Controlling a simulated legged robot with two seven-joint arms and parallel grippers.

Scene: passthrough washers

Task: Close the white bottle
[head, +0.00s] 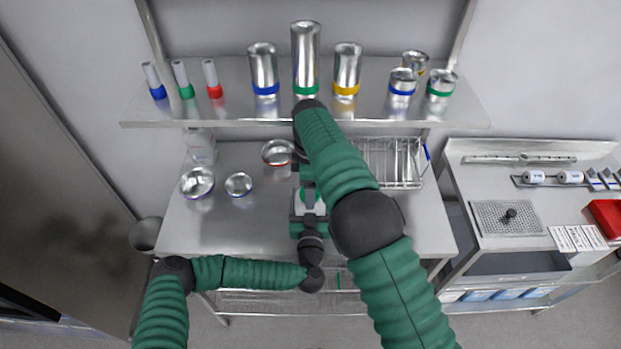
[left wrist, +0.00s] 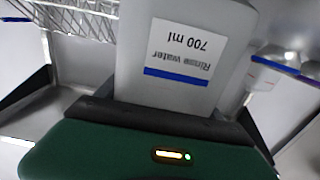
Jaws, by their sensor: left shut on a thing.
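A pale bottle labelled "Rinse water 700 ml" with a blue stripe (left wrist: 182,50) fills the middle of the left wrist view. In the head view only a small white part of it (head: 309,208) shows; its top is hidden. My left gripper (head: 309,222) is shut on this bottle, above the table. My right arm reaches over from the right and bends down behind the bottle. My right gripper (head: 305,180) is mostly hidden by that arm, so its jaws and any cap in them cannot be seen.
A second whitish bottle (head: 201,147) stands at the table's back left. Metal bowls (head: 197,182) stand near it. A wire rack (head: 390,162) is at the back right. A shelf (head: 225,112) above carries several metal cylinders. The front left of the table (head: 215,230) is clear.

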